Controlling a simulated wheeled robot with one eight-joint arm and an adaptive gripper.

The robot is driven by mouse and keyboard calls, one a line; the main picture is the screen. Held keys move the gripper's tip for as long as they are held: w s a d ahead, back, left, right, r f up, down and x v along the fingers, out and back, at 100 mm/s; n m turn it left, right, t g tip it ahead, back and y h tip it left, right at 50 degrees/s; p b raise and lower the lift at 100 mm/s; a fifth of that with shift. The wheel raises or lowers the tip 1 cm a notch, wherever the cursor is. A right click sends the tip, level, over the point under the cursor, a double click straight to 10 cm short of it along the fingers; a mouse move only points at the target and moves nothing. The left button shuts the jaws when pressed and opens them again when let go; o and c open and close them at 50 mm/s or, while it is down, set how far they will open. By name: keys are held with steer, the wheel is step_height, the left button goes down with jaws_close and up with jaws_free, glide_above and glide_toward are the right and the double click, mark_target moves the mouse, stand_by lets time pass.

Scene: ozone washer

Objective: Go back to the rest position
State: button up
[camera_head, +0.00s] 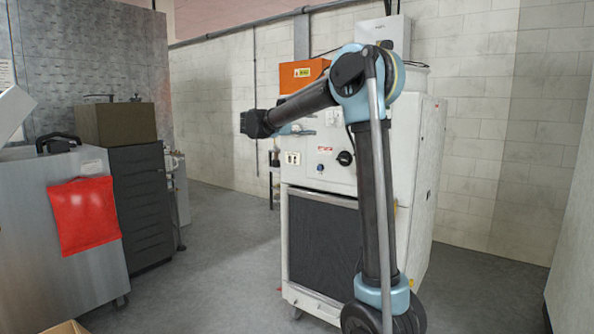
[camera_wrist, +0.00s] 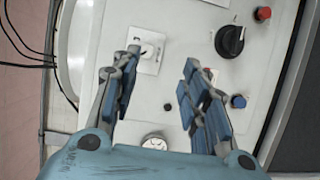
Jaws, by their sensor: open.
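My gripper (camera_wrist: 155,92) is open in the wrist view, its two blue-padded fingers apart with nothing between them. Behind the fingers is the white control panel of the ozone washer (camera_wrist: 150,20). The panel carries a black rotary knob (camera_wrist: 230,41), a red button (camera_wrist: 263,13), a blue button (camera_wrist: 238,101) and a switch plate (camera_wrist: 149,52) partly behind the left finger. In the head view my arm is raised and bent in front of the white washer (camera_head: 420,150). My gripper's fingers are small there, close to the panel; contact cannot be told.
An orange box (camera_head: 303,72) sits on top of the washer. At left stand a dark drawer cabinet (camera_head: 140,200) with a brown box (camera_head: 115,124), and a grey metal cabinet with a red bag (camera_head: 84,215). The floor (camera_head: 215,240) between them and the washer is clear.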

steer(key=s+d+f+m+g+y, duration=0.1)
steer(key=s+d+f+g+y, duration=0.2)
steer(key=s+d+f, duration=0.8)
steer(key=s+d+f+m+g+y, duration=0.15)
steer(key=s+d+f+y, duration=0.25)
steer(key=s+d+f, duration=0.65)
steer(key=s+a+f+m+g+y, duration=0.1)
steer(key=s+a+f+y, duration=0.3)
steer(key=s+f, duration=0.6)
steer(key=s+a+f+m+g+y, duration=0.1)
steer(key=s+a+f+y, duration=0.3)
steer(key=s+f, duration=0.6)
steer(key=s+a+m, duration=0.1)
steer(key=s, duration=0.4)
steer(key=shift+f, duration=0.2)
steer(key=shift+a+m, duration=0.1)
steer(key=shift+m, duration=0.15)
steer(key=shift+w+f, duration=0.2)
steer(key=shift+w, duration=0.25)
